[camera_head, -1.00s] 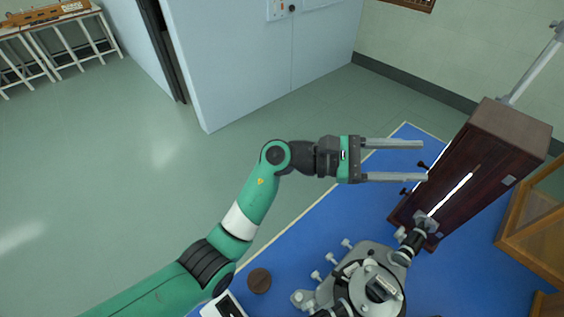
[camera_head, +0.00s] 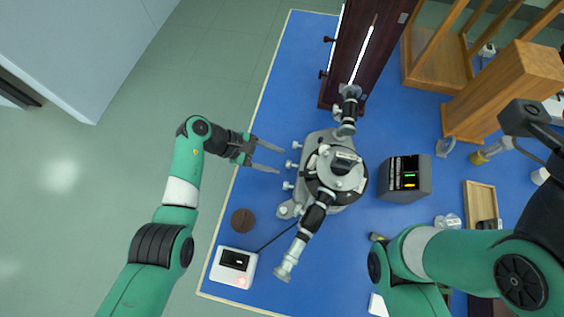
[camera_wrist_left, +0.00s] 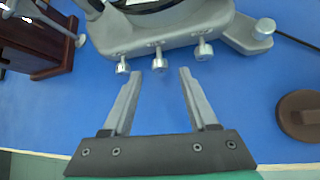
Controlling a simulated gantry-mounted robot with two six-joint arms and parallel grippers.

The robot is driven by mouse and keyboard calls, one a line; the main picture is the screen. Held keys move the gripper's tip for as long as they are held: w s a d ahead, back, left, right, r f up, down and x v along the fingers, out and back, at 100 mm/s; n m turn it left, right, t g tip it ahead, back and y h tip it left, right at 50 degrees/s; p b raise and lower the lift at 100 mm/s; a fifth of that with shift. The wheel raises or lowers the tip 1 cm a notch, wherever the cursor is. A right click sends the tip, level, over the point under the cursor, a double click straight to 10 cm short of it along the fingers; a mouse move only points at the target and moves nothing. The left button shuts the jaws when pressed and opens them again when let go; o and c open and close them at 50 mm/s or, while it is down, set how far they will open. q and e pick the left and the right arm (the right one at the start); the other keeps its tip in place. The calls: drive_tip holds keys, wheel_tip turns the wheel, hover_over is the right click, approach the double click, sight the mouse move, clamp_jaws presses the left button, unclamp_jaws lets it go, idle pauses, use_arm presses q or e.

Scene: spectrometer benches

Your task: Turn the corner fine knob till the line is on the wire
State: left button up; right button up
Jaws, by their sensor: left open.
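The grey spectrometer (camera_head: 322,195) stands on the blue bench top. Three small silver knobs line its left side: upper (camera_head: 296,145), middle (camera_head: 290,164) and lower (camera_head: 287,185). The left wrist view shows them as right (camera_wrist_left: 203,50), middle (camera_wrist_left: 159,58) and left (camera_wrist_left: 122,66). A larger round knob (camera_wrist_left: 264,28) sits on the base's corner foot. I cannot tell which is the corner fine knob. My left gripper (camera_head: 280,161) is open and empty, its fingertips just short of the middle knob. My right gripper is out of view. I cannot make out the line or wire.
A dark box with a lit display (camera_head: 405,195) stands right of the spectrometer. A white box (camera_head: 222,272) and brown disc (camera_head: 243,221) lie lower left. A dark wooden lamp housing (camera_head: 350,45) stands behind. Wooden frames fill the upper right.

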sight(289, 164)
use_arm(q)
drive_tip(key=b+x, duration=0.1)
drive_tip(key=x, duration=0.2)
drive_tip(key=shift+d+f, duration=0.15)
drive_tip(key=shift+f, duration=0.05)
clamp_jaws()
